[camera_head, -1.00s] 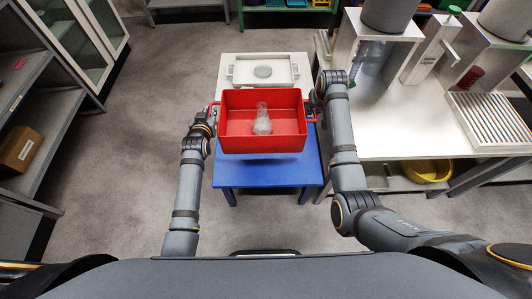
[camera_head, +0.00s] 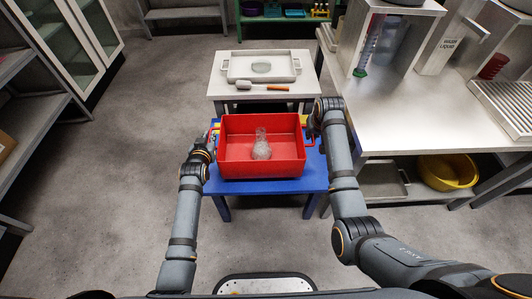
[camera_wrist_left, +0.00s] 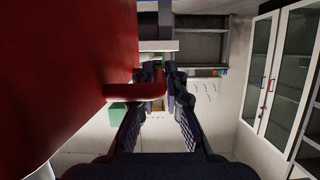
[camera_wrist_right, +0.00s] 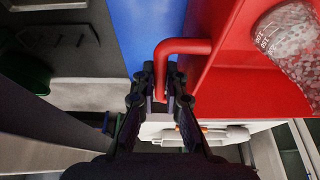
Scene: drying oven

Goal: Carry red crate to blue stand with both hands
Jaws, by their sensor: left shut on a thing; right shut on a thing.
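The red crate (camera_head: 235,170) is between my two grippers in the head view, over the blue stand (camera_head: 318,184). I cannot tell whether it touches the stand's top. A clear glass flask (camera_head: 261,150) is in the crate. My left gripper (camera_head: 209,147) is shut on the crate's left handle, which shows between its fingers in the left wrist view (camera_wrist_left: 155,90). My right gripper (camera_head: 311,127) is shut on the right handle, seen in the right wrist view (camera_wrist_right: 178,47). The crate looks level and hides much of the stand.
A white table (camera_head: 225,87) stands behind the blue stand, with a tray (camera_head: 231,72) and a brush-like tool (camera_head: 265,87) on it. A workbench (camera_head: 400,135) is close on the right, with a yellow basin (camera_head: 447,172) below. Grey shelving (camera_head: 30,110) stands at the left. Floor on the left is clear.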

